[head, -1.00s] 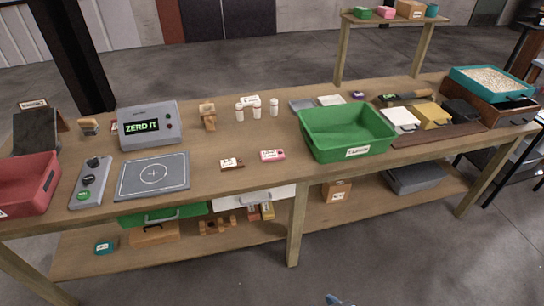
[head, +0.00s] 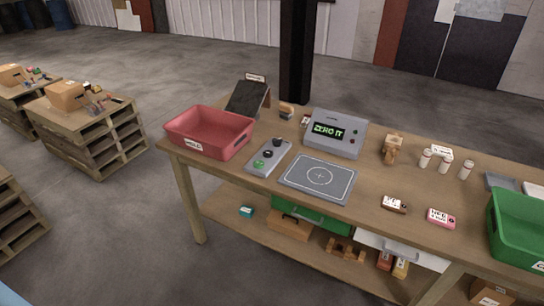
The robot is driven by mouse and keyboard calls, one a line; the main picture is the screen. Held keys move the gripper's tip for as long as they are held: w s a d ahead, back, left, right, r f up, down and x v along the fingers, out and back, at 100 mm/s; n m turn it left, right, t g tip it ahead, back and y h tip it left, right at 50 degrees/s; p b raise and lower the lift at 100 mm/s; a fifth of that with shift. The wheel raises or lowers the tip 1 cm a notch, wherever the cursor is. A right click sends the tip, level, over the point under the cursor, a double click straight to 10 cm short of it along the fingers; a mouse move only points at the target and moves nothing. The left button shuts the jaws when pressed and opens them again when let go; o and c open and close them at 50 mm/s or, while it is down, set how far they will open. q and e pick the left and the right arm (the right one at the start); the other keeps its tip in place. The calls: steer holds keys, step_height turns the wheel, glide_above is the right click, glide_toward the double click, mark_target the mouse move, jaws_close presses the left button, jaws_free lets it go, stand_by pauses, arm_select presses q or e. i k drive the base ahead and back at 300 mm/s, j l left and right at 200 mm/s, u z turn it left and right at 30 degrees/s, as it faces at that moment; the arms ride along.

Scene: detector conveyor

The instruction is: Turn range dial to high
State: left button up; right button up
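A narrow grey control panel (head: 268,157) lies on the workbench between the red bin and the flat grey plate. It carries a black knob (head: 277,142) at its far end, a smaller dark knob near the middle and a green button (head: 259,164) at its near end. Which knob is the range dial, and its setting, are too small to read. A grey display unit (head: 336,133) behind the plate shows green text that looks like "ZERO IT". Neither of my grippers is in view.
The red bin (head: 209,132) stands left of the panel, the grey plate (head: 318,178) right of it. Small labelled blocks, white bottles and a green bin (head: 517,229) are farther right. Pallets with boxes (head: 88,129) stand on the floor at left.

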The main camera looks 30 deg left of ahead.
mark_target(277, 142)
steer(key=i+j+u, duration=0.1)
steer(key=i+j, duration=0.15)
steer(key=j, duration=0.2)
steer(key=i+j+u, duration=0.15)
steer(key=j, duration=0.35)
steer(key=i+j+u, duration=0.1)
steer(key=i+j, duration=0.25)
